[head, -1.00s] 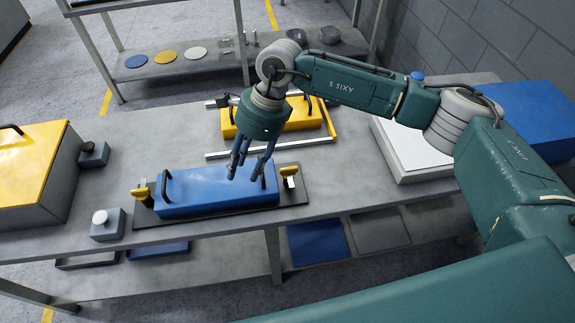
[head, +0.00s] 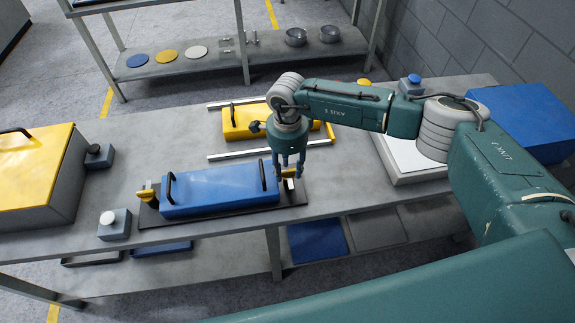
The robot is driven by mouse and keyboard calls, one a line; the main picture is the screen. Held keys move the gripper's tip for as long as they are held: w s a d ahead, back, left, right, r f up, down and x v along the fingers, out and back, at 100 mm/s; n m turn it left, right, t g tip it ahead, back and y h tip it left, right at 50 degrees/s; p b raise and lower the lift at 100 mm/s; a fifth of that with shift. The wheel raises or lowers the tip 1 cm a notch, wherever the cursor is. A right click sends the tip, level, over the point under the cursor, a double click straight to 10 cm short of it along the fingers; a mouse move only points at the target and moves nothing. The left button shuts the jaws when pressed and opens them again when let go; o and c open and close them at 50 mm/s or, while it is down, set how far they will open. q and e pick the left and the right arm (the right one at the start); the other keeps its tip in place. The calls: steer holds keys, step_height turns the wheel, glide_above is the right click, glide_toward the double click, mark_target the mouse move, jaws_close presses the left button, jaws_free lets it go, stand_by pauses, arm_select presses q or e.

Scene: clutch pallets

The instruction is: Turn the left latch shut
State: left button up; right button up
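A blue lidded box (head: 222,188) with two black handles lies on a dark base plate (head: 215,217) on the table. The left latch (head: 147,193), with a yellow handle, stands at the box's left end, clear of any gripper. The right latch (head: 289,175) stands at the box's right end and is partly hidden by my fingers. My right gripper (head: 289,173) points down over the right latch. Its blue fingers are apart; I cannot tell whether they touch the latch. My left gripper is not in view.
A yellow box (head: 246,121) between pale rails lies behind. A large yellow-lidded case (head: 35,160) stands at left, near a box with a white button (head: 107,218). A box with a blue button (head: 411,83) and a blue case (head: 520,112) are at right.

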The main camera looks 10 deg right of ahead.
steer(key=shift+f, duration=0.25)
jaws_close()
